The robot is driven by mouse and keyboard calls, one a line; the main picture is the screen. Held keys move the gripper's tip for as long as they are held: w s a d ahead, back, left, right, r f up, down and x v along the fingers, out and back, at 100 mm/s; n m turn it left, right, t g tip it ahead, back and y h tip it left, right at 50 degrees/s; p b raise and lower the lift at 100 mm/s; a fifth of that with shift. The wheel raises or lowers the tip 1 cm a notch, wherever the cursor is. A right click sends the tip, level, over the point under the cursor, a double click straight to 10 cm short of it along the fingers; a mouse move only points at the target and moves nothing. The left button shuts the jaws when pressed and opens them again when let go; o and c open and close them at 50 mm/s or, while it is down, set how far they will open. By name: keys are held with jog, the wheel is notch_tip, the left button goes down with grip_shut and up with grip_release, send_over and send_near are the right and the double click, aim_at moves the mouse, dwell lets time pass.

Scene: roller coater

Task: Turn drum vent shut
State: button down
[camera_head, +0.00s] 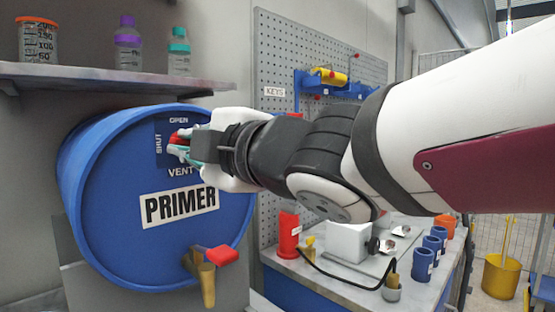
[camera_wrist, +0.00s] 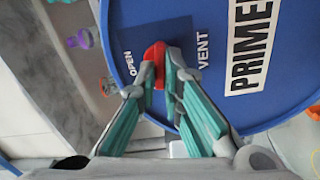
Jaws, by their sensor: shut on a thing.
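The blue drum (camera_head: 110,225) lies on its side with its round face toward me, and carries a PRIMER label. Its vent has a dark blue plate (camera_head: 161,150) marked OPEN at the top, SHUT at the left and VENT below. The red vent handle (camera_wrist: 154,58) sits on this plate and also shows partly in the head view (camera_head: 178,137). My gripper (camera_head: 180,150) is shut on the handle, with a teal-padded finger on each side of it (camera_wrist: 158,80). The gripper hides part of the handle, and I cannot tell exactly which mark it points to.
A brass tap with a red handle (camera_head: 222,255) sticks out low on the drum. A shelf (camera_head: 110,78) with bottles and a beaker is above.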

jog(key=shift+f+n+b, duration=0.15)
jog(key=shift+n+b, duration=0.6)
jog(key=shift+n, duration=0.35)
jog(key=c, duration=1.7)
grip_release()
jog(key=shift+s, duration=0.1)
jog(key=v, duration=1.2)
